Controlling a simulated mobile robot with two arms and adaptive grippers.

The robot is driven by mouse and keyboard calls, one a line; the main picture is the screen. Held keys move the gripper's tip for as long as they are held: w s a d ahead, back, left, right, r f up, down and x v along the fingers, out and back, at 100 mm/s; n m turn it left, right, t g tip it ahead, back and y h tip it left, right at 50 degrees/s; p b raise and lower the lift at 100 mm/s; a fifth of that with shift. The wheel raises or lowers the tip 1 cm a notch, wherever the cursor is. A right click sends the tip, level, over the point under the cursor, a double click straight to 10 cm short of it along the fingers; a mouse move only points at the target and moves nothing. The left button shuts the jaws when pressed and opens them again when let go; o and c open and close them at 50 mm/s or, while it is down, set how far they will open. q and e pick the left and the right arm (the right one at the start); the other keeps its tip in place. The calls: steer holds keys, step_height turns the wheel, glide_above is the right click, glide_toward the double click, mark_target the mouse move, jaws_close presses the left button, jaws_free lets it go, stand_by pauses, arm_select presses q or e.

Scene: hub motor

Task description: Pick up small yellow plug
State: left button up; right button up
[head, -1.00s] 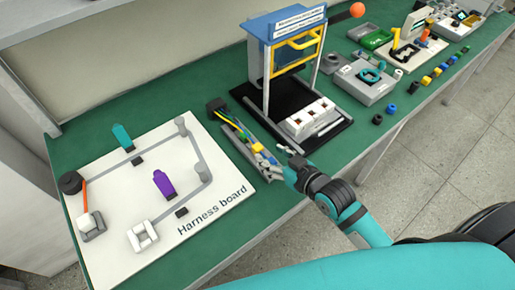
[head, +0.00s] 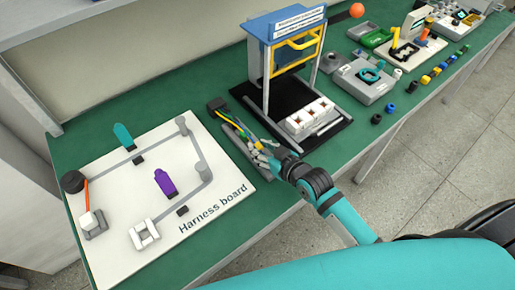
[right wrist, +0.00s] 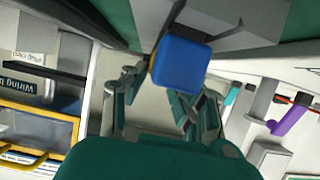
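The wire bundle (head: 232,122) lies in a grey tray (head: 245,148) beside the harness board, with yellow, blue and green strands. A small yellow part (head: 257,145) shows at its near end, partly covered by my right gripper (head: 264,152). In the right wrist view a blue block (right wrist: 181,64) shows between the spread fingers of my right gripper (right wrist: 165,95). A thin yellow edge (right wrist: 153,62) shows at the block's left side; most of that yellow thing is hidden. The fingers look open, and I cannot tell whether they touch anything. My left gripper is out of view.
The white harness board (head: 215,205) lies to the left, with posts and a purple piece (head: 164,183). A black-based test stand (head: 335,125) rises behind my right gripper. Several coloured caps (head: 425,79) line the table's right edge. Green table shows in front of the tray.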

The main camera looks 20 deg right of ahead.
steer(key=c, duration=0.3)
step_height(320, 180, up, 10)
stand_by(0.4)
stand_by(0.8)
